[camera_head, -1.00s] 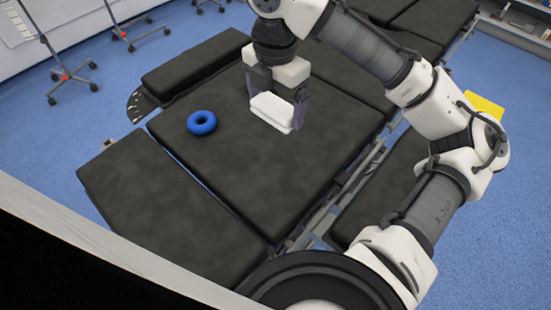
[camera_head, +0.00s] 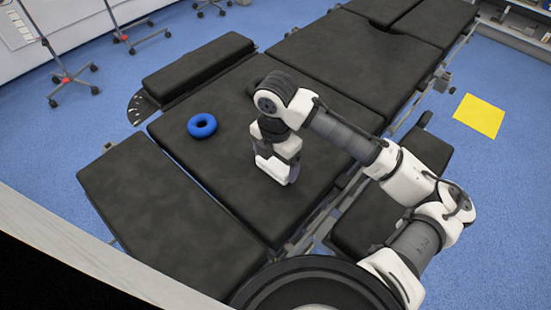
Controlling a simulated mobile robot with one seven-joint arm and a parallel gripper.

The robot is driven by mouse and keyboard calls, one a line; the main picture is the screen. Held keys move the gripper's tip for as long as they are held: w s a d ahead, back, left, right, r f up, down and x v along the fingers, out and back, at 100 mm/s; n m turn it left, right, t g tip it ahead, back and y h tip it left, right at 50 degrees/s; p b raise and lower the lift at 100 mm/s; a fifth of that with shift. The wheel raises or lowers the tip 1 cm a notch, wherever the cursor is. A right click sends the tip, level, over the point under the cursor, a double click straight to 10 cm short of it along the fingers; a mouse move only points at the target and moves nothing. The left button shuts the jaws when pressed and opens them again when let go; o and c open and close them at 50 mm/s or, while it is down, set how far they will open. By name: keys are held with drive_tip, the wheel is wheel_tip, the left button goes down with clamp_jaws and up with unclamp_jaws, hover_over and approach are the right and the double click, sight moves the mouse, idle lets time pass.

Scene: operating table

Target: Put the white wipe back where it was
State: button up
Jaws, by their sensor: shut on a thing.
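My gripper (camera_head: 276,174) points down over the dark middle pad of the operating table (camera_head: 225,165), right of centre. It is shut on the white wipe (camera_head: 271,169), which shows as a pale block between the fingers. The arm and fingers hide part of the wipe. I cannot tell whether the wipe touches the pad or is held just above it.
A blue ring (camera_head: 202,125) lies on the same pad, to the upper left of my gripper. The pad is bare between them and toward the front. A yellow square (camera_head: 479,116) lies on the blue floor at the right. Wheeled stands are at the upper left.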

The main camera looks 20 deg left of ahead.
drive_tip(key=shift+f, duration=0.2)
drive_tip(key=o, duration=0.6)
drive_tip(key=shift+r, duration=0.1)
wheel_tip(320, 180, up, 12)
drive_tip(key=shift+r, duration=0.15)
